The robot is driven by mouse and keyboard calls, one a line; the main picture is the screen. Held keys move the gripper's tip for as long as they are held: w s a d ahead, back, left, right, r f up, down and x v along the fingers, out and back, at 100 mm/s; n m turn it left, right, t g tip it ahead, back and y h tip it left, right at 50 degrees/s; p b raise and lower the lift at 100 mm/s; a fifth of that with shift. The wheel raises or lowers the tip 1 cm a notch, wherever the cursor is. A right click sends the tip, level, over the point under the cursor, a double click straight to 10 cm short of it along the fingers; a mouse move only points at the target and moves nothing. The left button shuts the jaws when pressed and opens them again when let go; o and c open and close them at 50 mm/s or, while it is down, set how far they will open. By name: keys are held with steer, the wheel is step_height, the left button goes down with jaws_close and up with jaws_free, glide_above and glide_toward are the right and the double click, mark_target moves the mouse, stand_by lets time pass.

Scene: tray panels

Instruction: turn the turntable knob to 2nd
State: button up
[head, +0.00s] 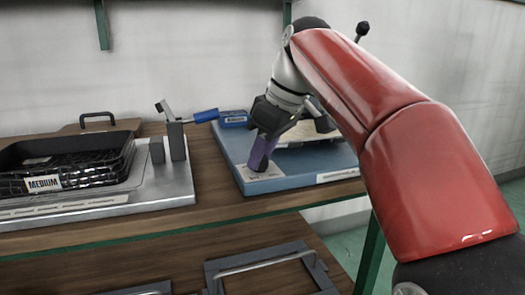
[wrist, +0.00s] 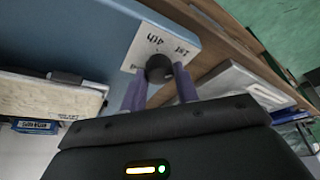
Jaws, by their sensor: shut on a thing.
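The turntable base (head: 335,172) is a blue slab at the right of the bench in the head view. In the wrist view a dark round knob (wrist: 158,67) stands on a white label plate (wrist: 150,42) at the base's corner. I can read "4th" and "1st" on the plate; other marks and the knob's pointer are hidden or too small to tell. My gripper (wrist: 160,88), with purple fingers, is shut on the knob, one finger on each side. The gripper also shows in the head view (head: 262,157).
A metal panel (head: 180,190) with a toggle clamp with a blue handle (head: 206,115) stands left of the turntable. A black wire tray (head: 60,165) labelled "MEDIUM" is on it. A blue block (head: 233,119) sits at the base's back left. A lower shelf holds metal-handled items (head: 262,262).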

steer(key=m+p, duration=0.1)
steer(key=m, duration=0.1)
steer(key=m+t+h+p, duration=0.1)
steer(key=m, duration=0.2)
steer(key=shift+s+a+r+t, duration=0.15)
steer(key=shift+t, duration=0.15)
steer(key=m+h+p, duration=0.1)
steer(key=m+p, duration=0.1)
steer(key=m, duration=0.1)
steer(key=m+h+p, duration=0.1)
steer(key=m, duration=0.1)
steer(key=shift+a+m+t+p, duration=0.15)
steer(key=shift+m+t+p, duration=0.2)
steer(key=shift+m+t, duration=0.05)
steer(key=m+h+p, duration=0.1)
steer(key=m+p, duration=0.1)
steer(key=m, duration=0.1)
steer(key=m+h+p, duration=0.1)
steer(key=m, duration=0.2)
steer(key=shift+a+h+p, duration=0.15)
steer(key=shift+h+p, duration=0.25)
steer(key=m+g+h+p, duration=0.1)
steer(key=m+p, duration=0.1)
steer(key=m, duration=0.2)
steer(key=shift+a, duration=0.1)
steer(key=shift+m+g, duration=0.3)
steer(key=shift+m, duration=0.1)
steer(key=o, duration=1)
steer(key=shift+c, duration=0.2)
